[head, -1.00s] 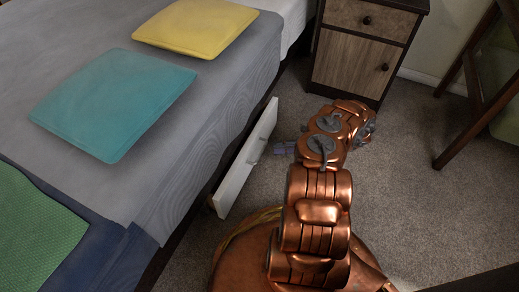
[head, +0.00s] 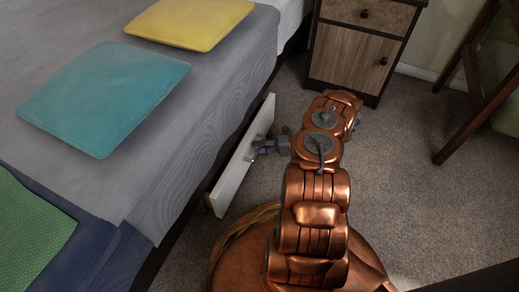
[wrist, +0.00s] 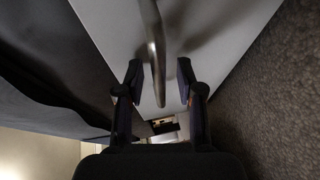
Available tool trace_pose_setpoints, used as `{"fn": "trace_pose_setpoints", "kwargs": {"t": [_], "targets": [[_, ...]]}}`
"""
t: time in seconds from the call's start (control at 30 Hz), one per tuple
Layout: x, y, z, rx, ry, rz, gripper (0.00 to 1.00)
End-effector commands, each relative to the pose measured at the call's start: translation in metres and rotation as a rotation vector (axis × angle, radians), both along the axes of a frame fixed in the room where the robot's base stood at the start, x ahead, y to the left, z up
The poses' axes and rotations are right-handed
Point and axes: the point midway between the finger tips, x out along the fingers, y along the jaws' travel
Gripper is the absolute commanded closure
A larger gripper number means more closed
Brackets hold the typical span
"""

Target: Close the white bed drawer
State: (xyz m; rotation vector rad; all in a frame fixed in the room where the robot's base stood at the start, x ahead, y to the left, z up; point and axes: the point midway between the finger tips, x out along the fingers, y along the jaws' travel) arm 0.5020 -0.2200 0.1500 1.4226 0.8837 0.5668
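The white bed drawer (head: 232,180) stands out from the side of the bed, near the floor, in the head view. In the wrist view its pale front panel (wrist: 112,22) fills the upper middle. A metal bar handle (wrist: 154,45) runs down the panel. My gripper (head: 260,147) is at the drawer front in the head view. In the wrist view my gripper (wrist: 159,75) is open, with one dark finger on each side of the handle. I cannot tell whether the fingers touch the handle or panel.
The bed (head: 195,130) with grey bedding lies along the left. A wooden nightstand (head: 345,55) stands beyond the drawer. Dark wooden furniture legs (head: 470,105) are at the right. Carpet (head: 405,170) between them is clear.

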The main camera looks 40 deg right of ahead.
Motion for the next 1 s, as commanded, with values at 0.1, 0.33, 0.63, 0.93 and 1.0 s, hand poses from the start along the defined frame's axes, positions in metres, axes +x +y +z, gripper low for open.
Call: {"fn": "trace_pose_setpoints", "kwargs": {"t": [0.1,0.33,0.63,0.93,1.0], "targets": [[0.0003,0.0003,0.0002,0.000,0.000,0.000,0.63],[0.0000,0.0005,0.0001,0.001,0.001,0.000,0.77],[-0.0002,0.0006,0.0001,0.001,0.000,0.000,1.00],[-0.0002,0.0007,0.0000,0.002,0.000,0.001,1.00],[-0.0002,0.0007,0.0000,0.002,0.000,0.001,1.00]]}}
